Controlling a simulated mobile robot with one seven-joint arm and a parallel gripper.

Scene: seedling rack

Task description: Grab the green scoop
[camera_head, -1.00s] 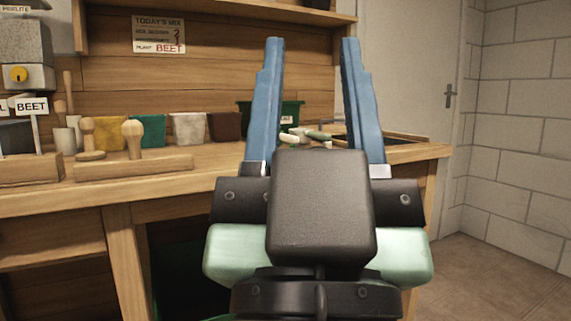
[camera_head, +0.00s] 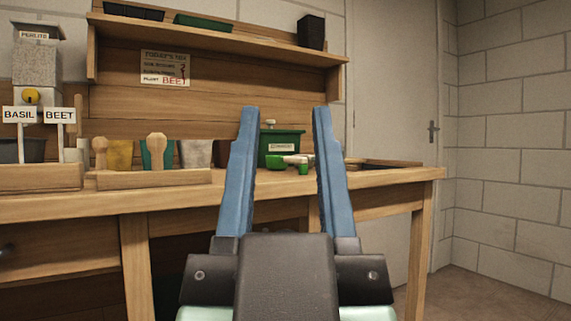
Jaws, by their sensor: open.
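The green scoop (camera_head: 303,167) lies on the bench top, in front of a green compost box (camera_head: 284,143). It is small in the view; its green cup shows between my fingers, and a pale part and a long green part lie beside it. My gripper (camera_head: 285,112) is open and empty, with its two blue fingers pointing up and forward. It is in front of the bench, apart from the scoop. The right finger stands close to the scoop in the picture and may hide part of it.
Wooden holders with tampers (camera_head: 157,150) and label stakes (camera_head: 61,117) stand along the bench's left. Coloured pots (camera_head: 196,152) stand behind them. A shelf (camera_head: 215,36) with trays hangs above. A flat tray (camera_head: 385,163) lies at the right end. A door (camera_head: 395,110) is behind.

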